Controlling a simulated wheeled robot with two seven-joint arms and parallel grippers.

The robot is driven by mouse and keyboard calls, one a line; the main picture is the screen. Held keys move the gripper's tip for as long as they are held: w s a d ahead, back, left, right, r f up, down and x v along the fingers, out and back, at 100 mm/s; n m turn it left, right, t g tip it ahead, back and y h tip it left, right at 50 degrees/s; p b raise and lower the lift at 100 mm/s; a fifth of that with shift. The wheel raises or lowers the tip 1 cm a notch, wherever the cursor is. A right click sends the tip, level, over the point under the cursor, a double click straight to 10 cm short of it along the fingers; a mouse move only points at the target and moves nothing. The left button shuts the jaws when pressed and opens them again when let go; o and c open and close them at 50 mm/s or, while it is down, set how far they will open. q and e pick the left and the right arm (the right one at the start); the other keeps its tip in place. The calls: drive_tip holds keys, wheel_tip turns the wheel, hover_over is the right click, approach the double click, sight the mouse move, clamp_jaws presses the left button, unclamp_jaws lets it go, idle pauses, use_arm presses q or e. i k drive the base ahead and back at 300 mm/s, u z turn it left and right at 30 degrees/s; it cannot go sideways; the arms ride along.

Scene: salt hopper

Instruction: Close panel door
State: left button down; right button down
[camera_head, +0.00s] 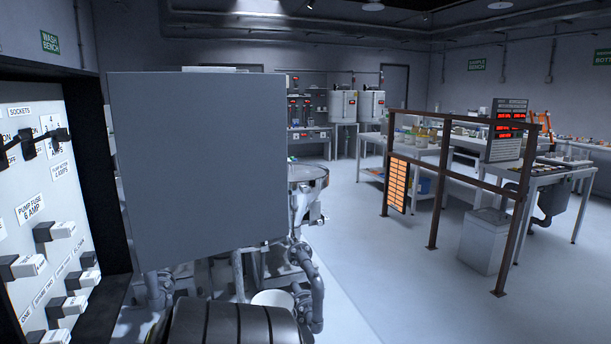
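The electrical panel (30,185) is at the left edge, with its face uncovered. It has white labels, black-and-white fuse blocks and dark plugs inside a black frame. A flat grey rectangular plate (200,165), which looks like the panel door, stands open to the right of the frame, its broad face towards me. Its left edge is close to the frame; the hinge cannot be made out. Neither of my grippers is in view, and nothing is seen touching the door.
Pipes and a metal hopper (308,180) stand behind and below the door. A dark ribbed cylinder (235,325) is at the bottom. A brown rail frame (446,170) and a white bin (484,240) stand right. The floor (400,285) between is clear.

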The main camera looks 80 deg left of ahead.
sight(202, 151)
drive_tip(key=z, duration=0.05)
drive_tip(key=k, duration=2.7)
drive_tip(key=z, duration=2.3)
drive_tip(key=k, duration=2.65)
drive_tip(key=z, duration=1)
drive_tip(key=k, duration=0.65)
drive_tip(key=u, duration=2.35)
